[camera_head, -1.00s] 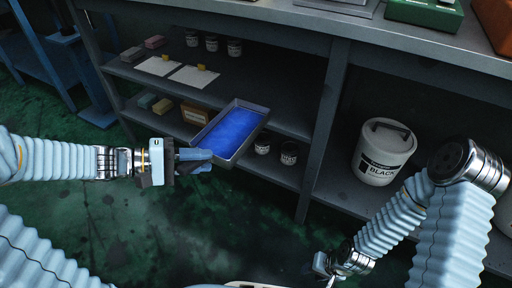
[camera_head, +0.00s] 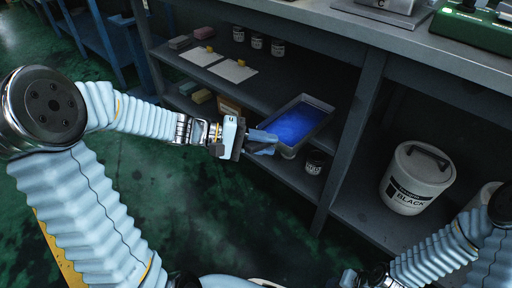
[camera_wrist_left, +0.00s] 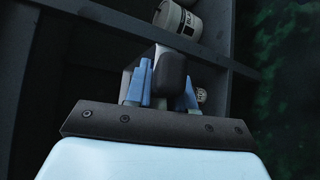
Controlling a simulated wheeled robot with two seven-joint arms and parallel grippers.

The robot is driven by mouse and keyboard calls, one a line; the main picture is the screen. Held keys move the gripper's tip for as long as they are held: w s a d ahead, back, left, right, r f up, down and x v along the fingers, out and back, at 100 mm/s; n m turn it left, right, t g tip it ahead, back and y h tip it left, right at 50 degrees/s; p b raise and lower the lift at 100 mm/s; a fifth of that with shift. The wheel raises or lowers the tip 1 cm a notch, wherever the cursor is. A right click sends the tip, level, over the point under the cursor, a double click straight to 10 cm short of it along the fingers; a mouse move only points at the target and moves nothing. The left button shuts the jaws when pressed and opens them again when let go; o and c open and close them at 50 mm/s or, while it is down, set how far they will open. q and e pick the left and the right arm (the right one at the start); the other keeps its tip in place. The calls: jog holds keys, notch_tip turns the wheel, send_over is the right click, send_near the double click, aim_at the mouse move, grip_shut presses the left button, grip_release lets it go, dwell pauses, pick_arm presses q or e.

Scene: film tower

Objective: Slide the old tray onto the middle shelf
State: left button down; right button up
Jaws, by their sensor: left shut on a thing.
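The old tray (camera_head: 328,112), a grey tray with a bright blue inside, is at the front edge of the middle shelf (camera_head: 268,92), its near end sticking out over the lower shelf. My left gripper (camera_head: 262,143) is shut at the tray's near left end, and its blue fingers touch that end. In the left wrist view the fingers (camera_wrist_left: 163,90) close around a dark block; the tray's blue inside does not show there. How far the tray rests on the shelf cannot be told. My right gripper (camera_head: 350,278) is at the bottom edge, partly cut off.
Papers (camera_head: 233,70) and small jars (camera_head: 257,41) are on the middle shelf, left of the tray.

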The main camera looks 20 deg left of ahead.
pick_arm(q)
send_near(319, 116)
jog(key=d, duration=0.1)
jog(key=d+f, duration=0.1)
jog(key=d, duration=0.3)
jog(key=shift+w+d+f, duration=0.1)
jog(key=shift+w+f, duration=0.1)
jog(key=shift+w, duration=0.2)
jog(key=shift+w+d+f, duration=0.1)
jog(key=shift+w+d, duration=0.2)
jog(key=shift+w, duration=0.65)
jog(key=c, duration=0.9)
grip_release()
jog(key=shift+f, duration=0.1)
